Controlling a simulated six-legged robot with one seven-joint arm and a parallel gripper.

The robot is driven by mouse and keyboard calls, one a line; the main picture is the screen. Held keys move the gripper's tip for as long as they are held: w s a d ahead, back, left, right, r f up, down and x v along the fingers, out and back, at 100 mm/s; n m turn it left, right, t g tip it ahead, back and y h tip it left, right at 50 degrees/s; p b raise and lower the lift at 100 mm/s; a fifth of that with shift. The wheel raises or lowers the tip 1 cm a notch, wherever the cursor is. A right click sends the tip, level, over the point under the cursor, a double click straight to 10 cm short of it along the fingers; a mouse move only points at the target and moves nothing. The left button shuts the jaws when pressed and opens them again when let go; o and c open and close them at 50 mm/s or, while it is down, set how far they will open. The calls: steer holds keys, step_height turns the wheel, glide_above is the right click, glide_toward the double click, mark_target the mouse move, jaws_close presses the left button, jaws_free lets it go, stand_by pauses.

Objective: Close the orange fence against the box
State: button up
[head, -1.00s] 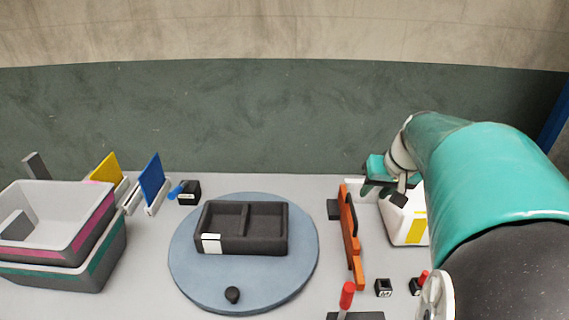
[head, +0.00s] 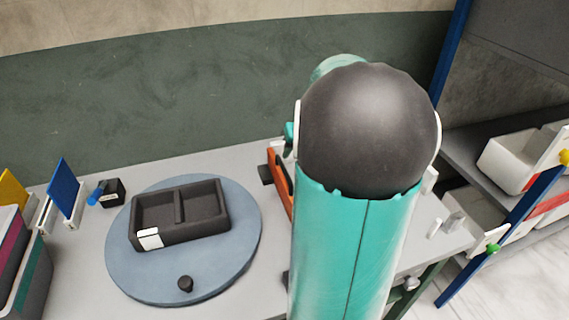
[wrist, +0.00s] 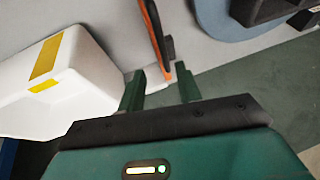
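The orange fence (head: 280,178) stands on the grey table to the right of the round blue turntable (head: 203,283). My arm hides much of it in the head view. A dark two-compartment box (head: 205,231) with a white label sits on the turntable, with a gap between it and the fence. In the wrist view my gripper (wrist: 160,72) is open, its two green fingers apart. The near end of the fence (wrist: 153,28) shows just beyond and between the fingertips; I cannot tell whether they touch it. My arm mostly hides the gripper in the head view.
A white bin (wrist: 85,58) with yellow marks lies beside the fingers. A black block with a blue peg (head: 112,192), a blue panel (head: 63,187) and stacked bins (head: 30,275) stand at left. Shelves (head: 455,150) with white bins stand at right.

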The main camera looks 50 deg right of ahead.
mark_target(284, 167)
steer(key=x, duration=0.7)
steer(key=shift+w+a+f, duration=0.15)
steer(key=shift+w, duration=0.05)
jaws_close()
